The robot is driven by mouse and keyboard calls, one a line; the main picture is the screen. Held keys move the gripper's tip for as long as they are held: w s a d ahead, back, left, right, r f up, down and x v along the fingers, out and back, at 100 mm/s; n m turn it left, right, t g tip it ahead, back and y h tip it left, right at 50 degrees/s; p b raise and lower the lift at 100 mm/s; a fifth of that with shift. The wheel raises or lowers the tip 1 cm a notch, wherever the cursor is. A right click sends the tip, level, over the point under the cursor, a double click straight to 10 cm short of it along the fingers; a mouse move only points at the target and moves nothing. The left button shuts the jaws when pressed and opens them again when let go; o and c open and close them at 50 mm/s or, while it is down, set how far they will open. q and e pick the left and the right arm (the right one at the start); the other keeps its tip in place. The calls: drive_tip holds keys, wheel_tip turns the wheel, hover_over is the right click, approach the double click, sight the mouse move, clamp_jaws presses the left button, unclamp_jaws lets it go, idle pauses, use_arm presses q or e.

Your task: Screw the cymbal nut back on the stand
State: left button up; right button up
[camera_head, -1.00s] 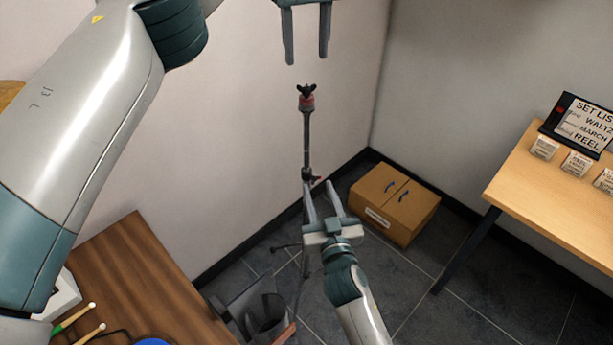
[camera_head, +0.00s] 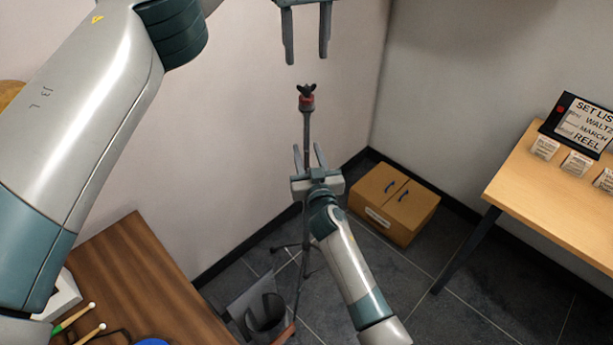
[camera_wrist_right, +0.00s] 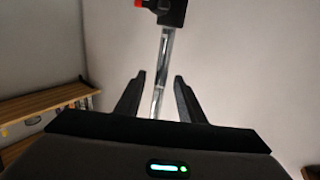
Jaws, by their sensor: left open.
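The cymbal stand's thin upright rod (camera_head: 307,128) stands near the wall corner. A black wing-shaped nut (camera_head: 306,90) sits at its top, just above a red washer-like piece (camera_head: 306,103). My left gripper (camera_head: 306,58) is open and empty, pointing down above the nut with a gap between them. My right gripper (camera_head: 308,149) is open and points up at the rod below the red piece. In the right wrist view, the silver stand tube (camera_wrist_right: 159,75) shows between the fingers (camera_wrist_right: 160,80); whether it touches them is unclear. A black joint (camera_wrist_right: 173,12) with a red end is above.
A cardboard box (camera_head: 394,203) lies on the floor in the corner. A light wooden table (camera_head: 545,190) with a set list sign (camera_head: 585,124) is at right. A brown wooden table (camera_head: 140,285) with drumsticks (camera_head: 75,318) is at lower left. Stand legs spread over the floor.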

drive_tip(key=shift+w+a, duration=0.15)
drive_tip(key=shift+w, duration=0.5)
clamp_jaws()
